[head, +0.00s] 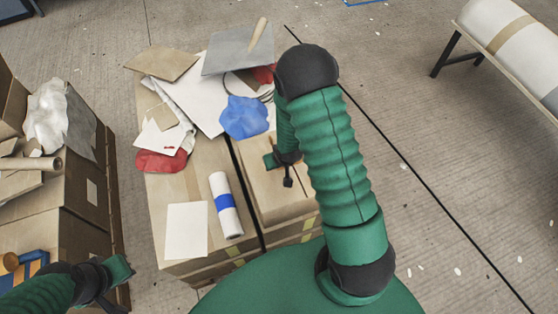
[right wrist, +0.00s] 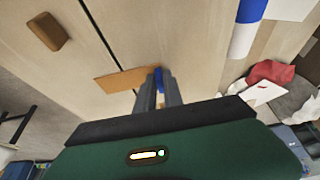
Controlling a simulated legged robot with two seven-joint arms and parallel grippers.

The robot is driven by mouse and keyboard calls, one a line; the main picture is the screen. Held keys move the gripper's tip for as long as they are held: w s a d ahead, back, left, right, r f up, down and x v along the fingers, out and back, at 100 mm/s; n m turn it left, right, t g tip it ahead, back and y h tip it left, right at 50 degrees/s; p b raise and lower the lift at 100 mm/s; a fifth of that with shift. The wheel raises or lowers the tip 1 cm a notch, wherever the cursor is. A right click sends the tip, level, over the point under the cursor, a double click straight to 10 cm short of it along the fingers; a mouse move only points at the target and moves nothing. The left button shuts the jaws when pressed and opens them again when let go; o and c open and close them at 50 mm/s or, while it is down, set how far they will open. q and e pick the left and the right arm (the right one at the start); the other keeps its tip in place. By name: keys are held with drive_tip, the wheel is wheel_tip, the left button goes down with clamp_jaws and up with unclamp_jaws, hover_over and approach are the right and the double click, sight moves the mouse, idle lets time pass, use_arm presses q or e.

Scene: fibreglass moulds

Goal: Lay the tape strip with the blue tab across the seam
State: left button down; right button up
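A flat orange-tan tape strip (right wrist: 125,80) with a blue tab (right wrist: 158,80) shows in the right wrist view. My right gripper (right wrist: 160,88) appears closed around the tab, and the strip extends left from it. The dark seam (right wrist: 102,35) between two pale surfaces runs up to the strip, which overlaps its line. I cannot tell whether the strip touches the surface. In the head view the seam (head: 245,190) runs between two box-like tops, and my right gripper (head: 286,172) is right of it, partly hidden by my arm. My left gripper (head: 118,280) is low at the left, its opening unclear.
A white roll with a blue band (head: 225,205) and a pale sheet (head: 186,230) lie left of the seam. A blue crumpled cloth (head: 243,117), red cloth (head: 160,162) and boards (head: 238,50) clutter the back. A brown block (right wrist: 47,32) shows in the right wrist view.

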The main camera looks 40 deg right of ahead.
drive_tip(key=o, duration=0.4)
drive_tip(key=shift+d, duration=0.15)
drive_tip(key=shift+c, duration=0.2)
use_arm(q)
drive_tip(key=shift+d, duration=0.2)
use_arm(e)
drive_tip(key=shift+d, duration=0.15)
